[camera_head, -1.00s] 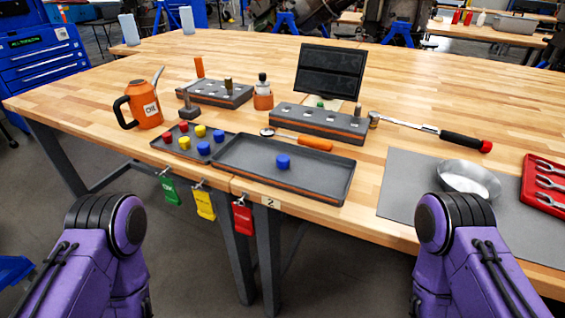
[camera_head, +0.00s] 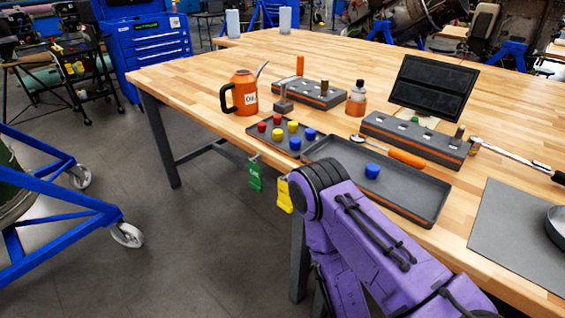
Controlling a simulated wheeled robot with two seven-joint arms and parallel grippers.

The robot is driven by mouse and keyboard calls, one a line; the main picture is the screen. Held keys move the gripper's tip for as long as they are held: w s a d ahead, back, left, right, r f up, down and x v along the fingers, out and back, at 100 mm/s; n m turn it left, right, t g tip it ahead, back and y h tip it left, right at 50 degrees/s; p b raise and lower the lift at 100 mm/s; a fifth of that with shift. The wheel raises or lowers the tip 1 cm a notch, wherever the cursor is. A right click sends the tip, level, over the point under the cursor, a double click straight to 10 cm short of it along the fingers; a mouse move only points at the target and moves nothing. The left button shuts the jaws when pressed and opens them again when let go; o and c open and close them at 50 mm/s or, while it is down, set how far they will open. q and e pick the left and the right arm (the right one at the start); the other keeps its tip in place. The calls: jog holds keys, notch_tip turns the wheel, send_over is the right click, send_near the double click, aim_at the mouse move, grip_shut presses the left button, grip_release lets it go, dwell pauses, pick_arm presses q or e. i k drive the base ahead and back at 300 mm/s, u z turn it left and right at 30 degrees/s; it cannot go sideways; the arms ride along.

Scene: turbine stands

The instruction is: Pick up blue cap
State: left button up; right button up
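A blue cap (camera_head: 372,171) sits alone in the large dark tray (camera_head: 425,213) on the wooden table. Two more blue caps, a right one (camera_head: 310,134) and a nearer one (camera_head: 295,144), stand in the smaller tray (camera_head: 258,138) to its left, with red caps (camera_head: 277,119) and yellow caps (camera_head: 293,127). One purple arm of mine comes in from the lower right, and its rounded joint covers part of the large tray's near left edge. Neither gripper shows in the view.
An orange oil can (camera_head: 243,92) stands behind the small tray. A screwdriver with an orange handle (camera_head: 407,158) lies behind the large tray. Grey holder blocks (camera_head: 415,142) and a dark screen (camera_head: 432,86) stand farther back. A blue wheeled frame (camera_head: 60,215) is at left.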

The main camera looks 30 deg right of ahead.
aim_at(372, 171)
jog(key=u, duration=0.65)
jog(key=i, duration=2.25)
jog(key=z, duration=3.7)
